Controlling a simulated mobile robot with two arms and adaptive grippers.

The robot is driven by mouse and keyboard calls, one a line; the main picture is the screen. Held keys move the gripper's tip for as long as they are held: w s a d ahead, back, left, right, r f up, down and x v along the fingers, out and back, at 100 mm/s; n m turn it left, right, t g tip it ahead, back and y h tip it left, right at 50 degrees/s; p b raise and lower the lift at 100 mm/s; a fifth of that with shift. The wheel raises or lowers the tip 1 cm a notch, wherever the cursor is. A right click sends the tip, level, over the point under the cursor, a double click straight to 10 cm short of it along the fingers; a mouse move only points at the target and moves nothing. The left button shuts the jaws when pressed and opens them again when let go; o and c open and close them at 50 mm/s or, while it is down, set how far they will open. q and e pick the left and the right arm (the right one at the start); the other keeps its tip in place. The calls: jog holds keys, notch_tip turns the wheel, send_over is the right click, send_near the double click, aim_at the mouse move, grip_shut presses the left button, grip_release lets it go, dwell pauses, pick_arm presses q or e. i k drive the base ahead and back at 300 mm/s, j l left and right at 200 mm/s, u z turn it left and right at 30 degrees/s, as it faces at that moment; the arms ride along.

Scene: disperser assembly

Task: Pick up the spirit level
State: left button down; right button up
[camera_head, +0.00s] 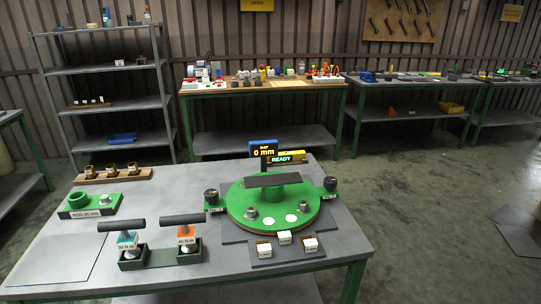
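A small yellow bar (297,155) lies at the back of the near grey table, just right of the blue display box. It looks like the spirit level, but no vial can be made out at this size. The small black READY display (287,158) stands in front of it and hides part of it. Neither of my grippers is in view, and nothing is seen touching the yellow bar.
The near table (75,255) also holds a green disc (243,218) with a dark crossbar (272,180), two T-handled tools (122,225) in a stand, a green block (90,205), and several white labelled blocks (284,237). Its front left is clear.

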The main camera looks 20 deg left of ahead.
aim_at(293, 157)
jog(key=z, duration=0.55)
jog(key=i+l+z, duration=0.2)
jog(key=i+z, duration=0.15)
jog(key=i, duration=0.2)
jog(key=i+z, duration=0.35)
jog(key=i, duration=0.2)
jog(key=i+j+u, duration=0.15)
jog(key=i+u, duration=0.2)
jog(key=i, duration=0.2)
jog(key=i+u, duration=0.4)
jog(key=i, duration=0.15)
jog(key=i+l+u, duration=0.2)
jog(key=i+u, duration=0.15)
jog(key=i, duration=0.2)
jog(key=i+l+u, duration=0.35)
jog(key=i, duration=0.2)
jog(key=i+j+u, duration=0.3)
jog(key=i, duration=0.7)
jog(key=i+u, duration=0.3)
jog(key=i, duration=0.75)
jog(key=i+l+u, duration=0.15)
jog(key=i+u, duration=0.35)
jog(key=i+l+u, duration=0.3)
jog(key=u, duration=0.15)
jog(key=i, duration=0.1)
